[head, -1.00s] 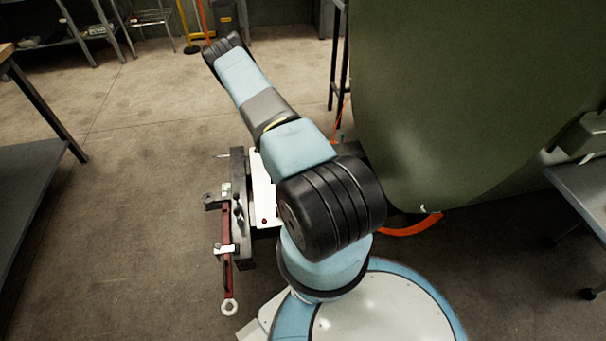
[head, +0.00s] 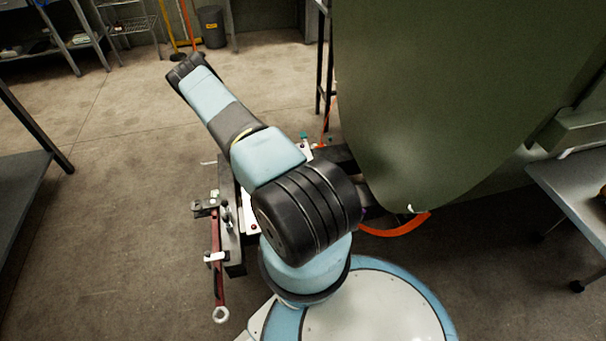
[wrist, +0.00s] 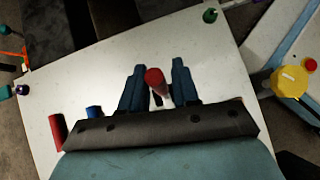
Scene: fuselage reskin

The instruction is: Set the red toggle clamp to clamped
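A red-tipped handle (wrist: 155,78) with a pale stem stands over a white panel in the wrist view. It looks like the red toggle clamp's handle; its base is hidden behind my gripper. My gripper (wrist: 157,72) has one dark blue finger on each side of the handle. The fingers are apart, with narrow gaps beside the red tip; I cannot tell whether either touches it. In the head view my arm hides my gripper and this handle.
The white panel (wrist: 85,75) carries a red cylinder (wrist: 57,130), a blue cylinder (wrist: 93,111) and a green knob (wrist: 210,15). A yellow knob (wrist: 289,82) is at right. A red bar with a ring (head: 219,285) hangs beside the fixture. A green fuselage skin (head: 440,90) stands at right.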

